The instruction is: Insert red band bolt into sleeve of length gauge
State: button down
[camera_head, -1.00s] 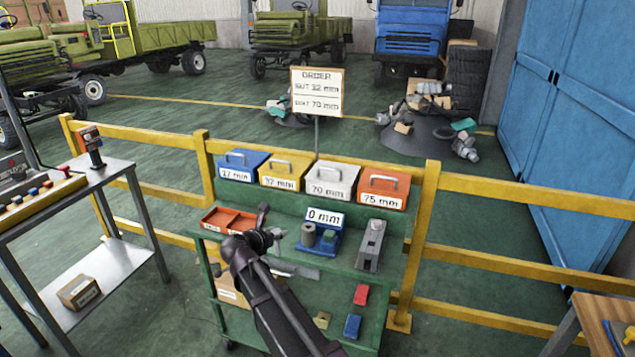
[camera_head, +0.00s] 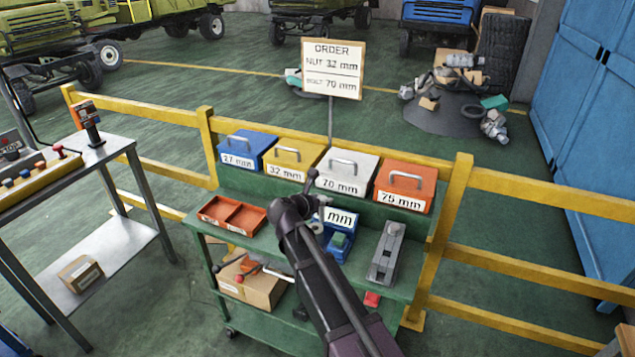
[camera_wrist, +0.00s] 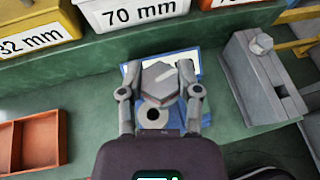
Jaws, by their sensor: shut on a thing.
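An orange two-part tray (camera_head: 232,215) stands left of the gauge and a grey clamp-like block (camera_head: 386,252) right of it. Blue (camera_head: 247,150), yellow (camera_head: 291,160), white (camera_head: 345,171) and orange (camera_head: 404,187) lidded boxes line the back. An order sign (camera_head: 332,68) stands behind.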

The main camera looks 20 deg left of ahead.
jog(key=shift+w+a, duration=0.15)
jog(key=shift+a, duration=0.05)
jog(key=shift+r, duration=0.15)
dwell(0.3)
jog(key=shift+a+r+p, duration=0.1)
jog(key=shift+r+p, duration=0.05)
jog(key=shift+p, duration=0.15)
jog(key=shift+s+a+r+m+h+p, duration=0.1)
jog(key=shift+a+r+m+h+p, duration=0.15)
jog(key=shift+r+p, duration=0.35)
jog(key=shift+s+a+r+m+h+p, duration=0.1)
jog(key=shift+a+r+m+h+p, duration=0.1)
jog(key=shift+r+h+p, duration=0.25)
jog(key=shift+s+a+r+m+h+p, duration=0.1)
jog(key=shift+a+r+m+h+p, duration=0.15)
jog(key=shift+r+p, duration=0.45)
jog(key=shift+f, duration=0.1)
jog(key=shift+f+b, duration=2.85)
jog(key=shift+b, duration=0.1)
jog(key=shift+d+f+b, duration=0.1)
jog(key=shift+f+b, duration=2.4)
